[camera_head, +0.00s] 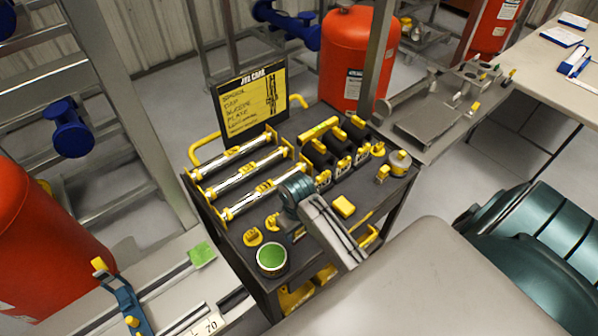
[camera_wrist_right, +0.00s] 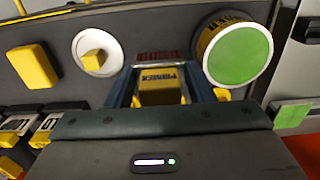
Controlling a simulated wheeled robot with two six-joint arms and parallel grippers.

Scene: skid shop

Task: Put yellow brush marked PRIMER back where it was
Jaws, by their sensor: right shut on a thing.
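My right gripper (camera_wrist_right: 158,88) is shut on the yellow brush marked PRIMER (camera_wrist_right: 162,84), whose lettered yellow end shows between the fingers in the right wrist view. In the head view my right gripper (camera_head: 293,226) reaches down over the front part of the dark tool cart (camera_head: 240,238), near the can with a green top (camera_head: 271,258). That can also shows in the right wrist view (camera_wrist_right: 238,55), to the right of the brush. My left gripper is not in view.
Silver tubes (camera_head: 243,165) with yellow ends and a row of black holders (camera_head: 335,150) stand on the cart. Yellow pieces (camera_head: 343,206) lie near the arm. Red tanks (camera_head: 347,60) stand around, and a grey table (camera_head: 560,60) is at right.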

